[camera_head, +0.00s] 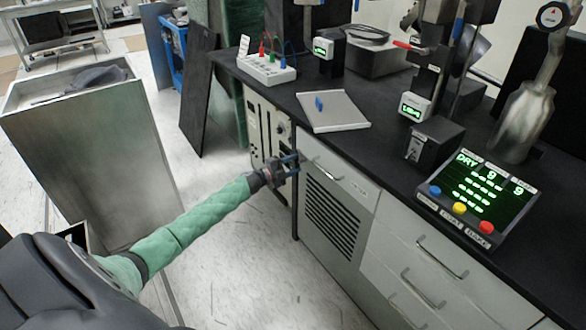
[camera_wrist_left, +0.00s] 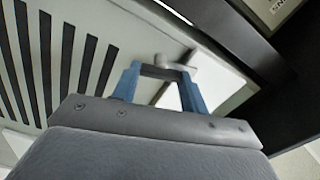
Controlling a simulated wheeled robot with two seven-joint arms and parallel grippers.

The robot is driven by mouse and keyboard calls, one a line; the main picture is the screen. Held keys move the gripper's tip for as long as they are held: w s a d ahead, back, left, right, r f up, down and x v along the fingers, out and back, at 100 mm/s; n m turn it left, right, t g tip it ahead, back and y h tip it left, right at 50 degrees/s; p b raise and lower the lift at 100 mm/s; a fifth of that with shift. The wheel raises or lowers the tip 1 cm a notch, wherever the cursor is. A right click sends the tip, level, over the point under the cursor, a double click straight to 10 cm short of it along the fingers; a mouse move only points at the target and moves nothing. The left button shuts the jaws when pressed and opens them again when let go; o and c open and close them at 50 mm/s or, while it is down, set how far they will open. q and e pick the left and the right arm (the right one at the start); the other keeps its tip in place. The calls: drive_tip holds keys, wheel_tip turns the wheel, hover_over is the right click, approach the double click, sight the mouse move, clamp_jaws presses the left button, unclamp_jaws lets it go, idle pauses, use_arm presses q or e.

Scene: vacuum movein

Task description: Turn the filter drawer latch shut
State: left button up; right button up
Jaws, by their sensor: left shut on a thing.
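My left gripper (camera_head: 289,160) reaches in from the left to the upper left corner of the white slotted cabinet front. In the left wrist view its blue fingers (camera_wrist_left: 158,78) are shut on a small pale latch (camera_wrist_left: 178,62). The latch is partly hidden by the fingertips, and its exact angle is hard to tell. In the head view the gripper covers the latch. The filter drawer front (camera_head: 342,178), with a bar handle, sits above the dark vent slots. My right gripper is not in view.
The black worktop (camera_head: 375,150) overhangs the cabinet. A lit control panel (camera_head: 478,195) with coloured buttons and a pale tray (camera_head: 335,112) stand on it. White drawers (camera_head: 415,262) lie to the right. A metal bin (camera_head: 95,150) stands left; the floor between is clear.

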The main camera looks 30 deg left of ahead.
use_arm(q)
drive_tip(key=shift+f+m+b, duration=0.2)
drive_tip(key=shift+m+b, duration=0.6)
drive_tip(key=shift+m, duration=0.8)
drive_tip(key=shift+s, duration=0.1)
drive_tip(key=o, duration=1)
drive_tip(key=shift+r, duration=0.1)
drive_tip(key=shift+v, duration=3.9)
